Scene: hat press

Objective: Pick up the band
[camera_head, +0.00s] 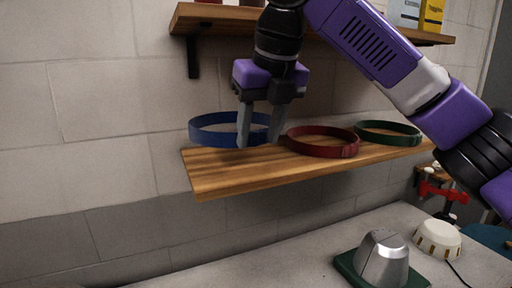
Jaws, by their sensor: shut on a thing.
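Three ring-shaped bands are in the head view: a blue band (208,137) at the left, a red band (318,150) in the middle and a dark green band (391,140) at the right. The red and green bands lie on the wooden shelf (225,181). My gripper (259,143) points down at the right part of the blue band and is shut on it. The fingers hide part of the band. Its left part shows against the wall beyond the shelf's left end; I cannot tell whether it clears the shelf.
An upper wooden shelf (222,17) on a black bracket carries boxes, with a yellow box (432,15) at the right. Below, a silver domed press (383,260) on a green base and a cream round object (437,238) stand on a pale surface. A red-handled item (441,192) is at the right.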

